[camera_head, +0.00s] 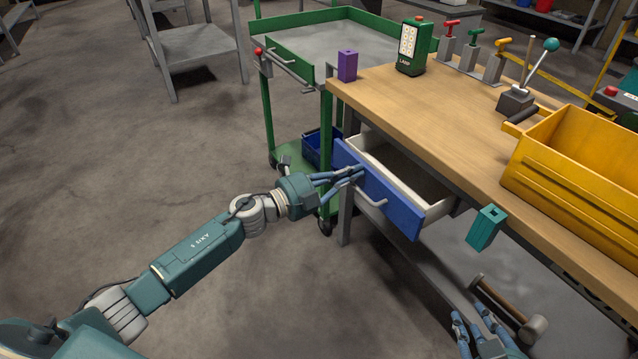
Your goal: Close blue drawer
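The blue drawer (392,207) under the wooden workbench (440,97) is pulled out, and its pale inside shows behind the blue front. A light grey bar handle (372,196) is on its front. My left gripper (358,176) is at the left part of the drawer front, close to the handle's left end. I cannot tell whether its fingers touch the front or the handle, or how far apart they are. My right gripper (472,325) is at the bottom edge, below the bench and away from the drawer. Its fingers are spread and it appears empty.
A yellow bin (570,170), purple block (347,66), green lamp box (412,48) and levers (493,66) stand on the bench. A teal block (486,227) is at the bench's front edge. A mallet (507,308) lies below. A green cart (305,75) stands left of the bench.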

